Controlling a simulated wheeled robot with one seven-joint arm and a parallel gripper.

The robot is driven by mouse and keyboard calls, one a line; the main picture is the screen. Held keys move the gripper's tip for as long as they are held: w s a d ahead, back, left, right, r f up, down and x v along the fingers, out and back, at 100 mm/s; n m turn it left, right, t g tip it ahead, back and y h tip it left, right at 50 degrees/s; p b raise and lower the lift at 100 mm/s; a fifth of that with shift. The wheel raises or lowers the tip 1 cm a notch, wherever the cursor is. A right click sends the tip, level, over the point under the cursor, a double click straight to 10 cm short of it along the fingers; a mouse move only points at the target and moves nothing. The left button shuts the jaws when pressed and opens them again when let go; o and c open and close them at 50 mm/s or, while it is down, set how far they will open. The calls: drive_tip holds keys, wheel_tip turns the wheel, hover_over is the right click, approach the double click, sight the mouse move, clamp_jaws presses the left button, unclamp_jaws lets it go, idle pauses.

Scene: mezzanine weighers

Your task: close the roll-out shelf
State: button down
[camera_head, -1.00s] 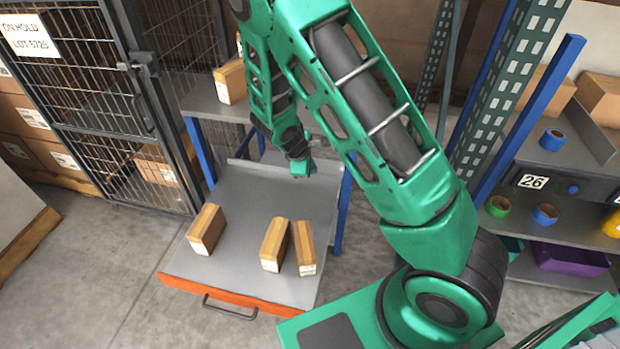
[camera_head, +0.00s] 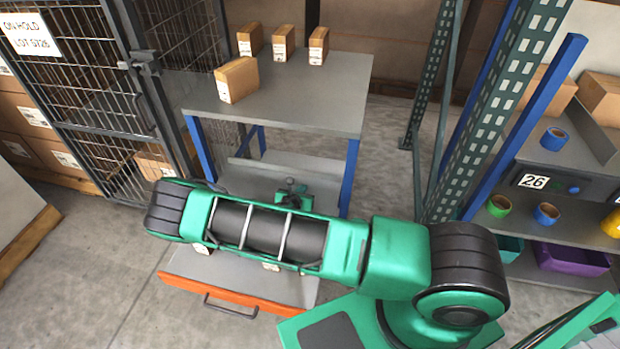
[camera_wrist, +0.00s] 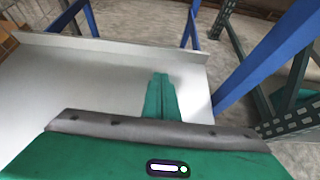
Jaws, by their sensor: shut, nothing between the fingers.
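The roll-out shelf (camera_head: 236,264) is pulled out low from the blue-legged table, with an orange front (camera_head: 235,290) and a dark bar handle (camera_head: 230,308) facing the lower left. Its grey surface (camera_wrist: 60,85) fills much of the wrist view, with a raised back lip. My arm crosses above the shelf and hides most of it, including most of the cartons on it. My gripper (camera_wrist: 160,78) is shut and empty, above the shelf surface in the wrist view. In the head view my gripper (camera_head: 291,187) shows partly behind my arm; I cannot tell whether it touches the shelf.
The grey table top (camera_head: 310,95) above the shelf holds several cartons, one at its front left (camera_head: 237,80). A wire cage (camera_head: 85,80) stands left. A green perforated post (camera_head: 490,110) and shelves with tape rolls stand right. Concrete floor (camera_head: 130,270) is clear at the front left.

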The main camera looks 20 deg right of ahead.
approach(312, 173)
drive_tip(key=f, duration=0.2)
drive_tip(key=w+f, duration=0.1)
drive_tip(key=shift+d, duration=0.25)
drive_tip(key=w+d, duration=0.1)
drive_tip(key=w, duration=0.1)
drive_tip(key=shift+w+d, duration=0.3)
drive_tip(key=shift+d, duration=0.1)
drive_tip(key=shift+w+d, duration=0.25)
drive_tip(key=shift+w, duration=0.1)
